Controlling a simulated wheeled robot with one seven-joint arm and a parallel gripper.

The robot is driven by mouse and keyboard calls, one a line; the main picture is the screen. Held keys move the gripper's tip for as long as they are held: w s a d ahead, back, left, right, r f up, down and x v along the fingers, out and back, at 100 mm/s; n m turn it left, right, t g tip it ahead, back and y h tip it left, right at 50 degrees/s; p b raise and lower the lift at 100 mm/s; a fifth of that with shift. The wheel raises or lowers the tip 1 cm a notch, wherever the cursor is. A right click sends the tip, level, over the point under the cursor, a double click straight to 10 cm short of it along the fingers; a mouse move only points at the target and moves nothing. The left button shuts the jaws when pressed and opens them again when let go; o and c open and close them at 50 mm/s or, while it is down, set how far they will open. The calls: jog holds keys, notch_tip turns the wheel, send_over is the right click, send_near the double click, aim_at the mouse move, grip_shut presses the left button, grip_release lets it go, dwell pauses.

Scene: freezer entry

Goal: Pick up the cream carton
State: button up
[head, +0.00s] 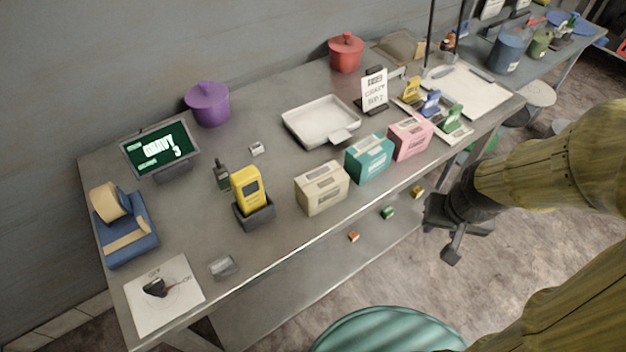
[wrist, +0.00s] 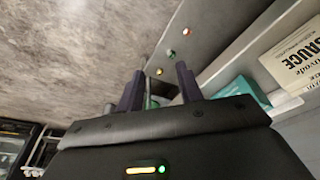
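The cream carton (head: 322,188) stands upright near the front edge of the grey table, left of the teal carton (head: 369,158) and the pink carton (head: 410,138). In the wrist view a pale cream box with printed lettering, apparently the same carton (wrist: 296,48), shows at the right edge, partly cut off. The teal carton (wrist: 242,90) is beside it there. My gripper (head: 440,235) is off the table's front edge, to the right of the cartons and apart from them. In the wrist view its two fingers (wrist: 160,80) are spread with nothing held between them.
A yellow device in a dark holder (head: 248,195) stands left of the cream carton. A white tray (head: 320,122) lies behind the cartons. Small coloured blocks (head: 388,212) sit on the lower shelf. A teal round top (head: 385,330) is in front of the table.

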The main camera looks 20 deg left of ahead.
jog(key=o, duration=0.6)
jog(key=shift+a, duration=0.15)
jog(key=o, duration=0.4)
jog(key=shift+a+n, duration=0.35)
jog(key=shift+n, duration=0.15)
jog(key=shift+o, duration=1.4)
jog(key=s+a+n+g+h+p, duration=0.1)
jog(key=a+n+g+h+p, duration=0.1)
jog(key=a+n, duration=0.5)
jog(key=shift+s+f+n+p, duration=0.25)
jog(key=shift+f+n+p, duration=0.05)
jog(key=shift+f, duration=0.05)
jog(key=s+a+r+n+t+h+p, duration=0.1)
jog(key=s+a+r+n+t+p, duration=0.1)
jog(key=a+n+t, duration=0.2)
jog(key=s+a+r+n+t+h+p, duration=0.1)
jog(key=s+a+n+t, duration=0.2)
jog(key=a+n, duration=0.8)
jog(key=s+a+r+n+t+p, duration=0.2)
jog(key=a+n+t, duration=0.3)
jog(key=a+n, duration=0.3)
jog(key=shift+s+a+r+h+p, duration=0.3)
jog(key=shift+a+h+p, duration=0.1)
jog(key=shift+a, duration=0.45)
jog(key=shift+w, duration=0.1)
